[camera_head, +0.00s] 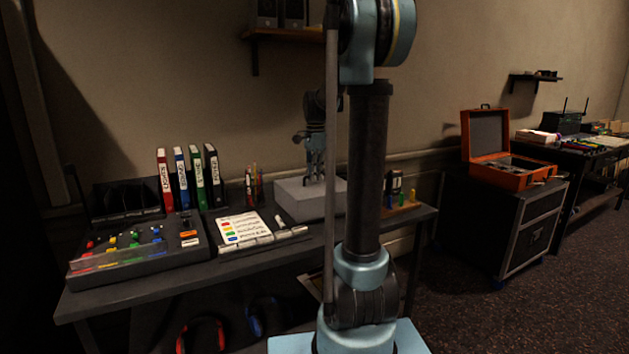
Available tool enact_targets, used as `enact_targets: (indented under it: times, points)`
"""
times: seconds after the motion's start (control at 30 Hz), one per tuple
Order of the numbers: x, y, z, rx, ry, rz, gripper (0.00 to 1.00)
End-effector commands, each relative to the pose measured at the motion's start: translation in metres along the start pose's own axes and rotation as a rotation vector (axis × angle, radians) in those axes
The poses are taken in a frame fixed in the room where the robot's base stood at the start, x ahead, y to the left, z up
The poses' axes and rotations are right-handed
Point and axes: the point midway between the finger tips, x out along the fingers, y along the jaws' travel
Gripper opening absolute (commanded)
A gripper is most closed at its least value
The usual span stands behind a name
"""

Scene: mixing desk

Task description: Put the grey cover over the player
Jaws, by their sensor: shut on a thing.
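The grey cover (297,203) is a pale grey box shape at the back right of the mixing desk (180,280). My gripper (315,177) points down at the top of the cover and is shut on it. The cover looks level and sits at or just above the desk top; I cannot tell whether it touches. My own arm hides its right end. The player is not visible, and I cannot tell whether it is under the cover.
A mixer with coloured sliders (135,250) and a white label sheet (243,228) lie left of the cover. Several binders (188,180) and a pen holder (254,187) stand behind. A small wooden rack (400,205) is at the right. An orange case (505,165) stands on a black crate.

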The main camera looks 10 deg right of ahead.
Motion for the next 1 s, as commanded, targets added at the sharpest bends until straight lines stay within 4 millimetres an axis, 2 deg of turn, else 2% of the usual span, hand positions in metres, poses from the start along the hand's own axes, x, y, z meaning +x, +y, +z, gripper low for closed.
enact_targets:
  times: [0.03, 0.17, 0.6, 0.63, 0.7, 1.0]
  points:
    - [0.008, 0.000, 0.000, 0.000, 0.000, 0.000, 0.00]
    - [0.018, 0.000, 0.001, -0.001, 0.000, 0.000, 0.00]
    - [0.023, -0.001, 0.001, -0.002, 0.000, 0.000, 0.00]
    - [0.023, -0.001, 0.001, -0.002, 0.000, 0.000, 0.13]
    - [0.023, -0.001, 0.001, -0.002, 0.000, 0.000, 0.29]
    - [0.023, -0.001, 0.002, -0.002, 0.000, 0.000, 0.29]
